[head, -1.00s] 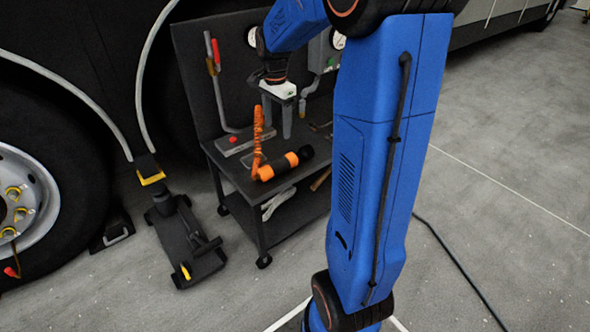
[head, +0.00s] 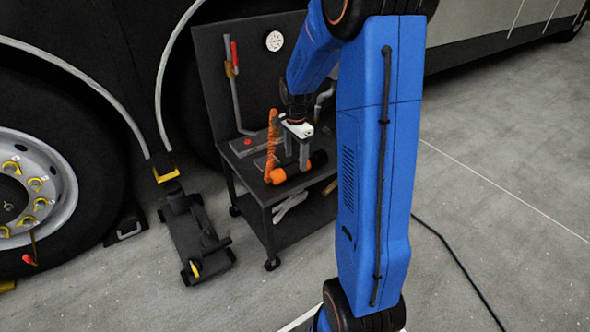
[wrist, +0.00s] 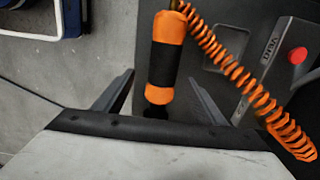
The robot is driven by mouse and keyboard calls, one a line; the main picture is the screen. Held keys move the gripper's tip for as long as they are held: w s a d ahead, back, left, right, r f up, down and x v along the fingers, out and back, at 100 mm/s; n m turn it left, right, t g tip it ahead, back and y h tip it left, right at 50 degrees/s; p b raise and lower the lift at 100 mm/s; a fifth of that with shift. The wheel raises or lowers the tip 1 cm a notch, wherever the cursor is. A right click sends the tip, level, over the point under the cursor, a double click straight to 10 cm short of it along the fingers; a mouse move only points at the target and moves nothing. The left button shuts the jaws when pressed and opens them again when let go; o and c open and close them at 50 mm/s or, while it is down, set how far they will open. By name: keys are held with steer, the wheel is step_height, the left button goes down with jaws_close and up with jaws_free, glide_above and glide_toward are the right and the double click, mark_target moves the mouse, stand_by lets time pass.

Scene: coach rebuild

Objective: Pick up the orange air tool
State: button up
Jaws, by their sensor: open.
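The orange air tool (wrist: 166,58) lies on top of the dark cart, with a black band around its middle and a coiled orange hose (wrist: 235,70) at one end. In the head view the tool (head: 279,176) is partly hidden behind my fingers, and the hose (head: 271,145) rises beside it. My gripper (head: 297,160) points down over the tool. In the wrist view my gripper (wrist: 160,92) is open, with one finger on each side of the tool's lower part. No contact shows; the exact height gap is unclear.
The cart (head: 262,190) has a back panel with a gauge (head: 274,41). A grey box with a red button (wrist: 297,55) lies near the hose. A floor jack (head: 197,240) and a bus wheel (head: 30,190) are at the left. Floor right of my arm is mostly clear.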

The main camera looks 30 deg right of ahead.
mark_target(295, 163)
steer(key=shift+w+f, duration=0.15)
steer(key=shift+f, duration=1.25)
steer(key=shift+w+f, duration=0.15)
steer(key=shift+f, duration=1.25)
steer(key=c, duration=1.4)
steer(key=shift+r, duration=0.1)
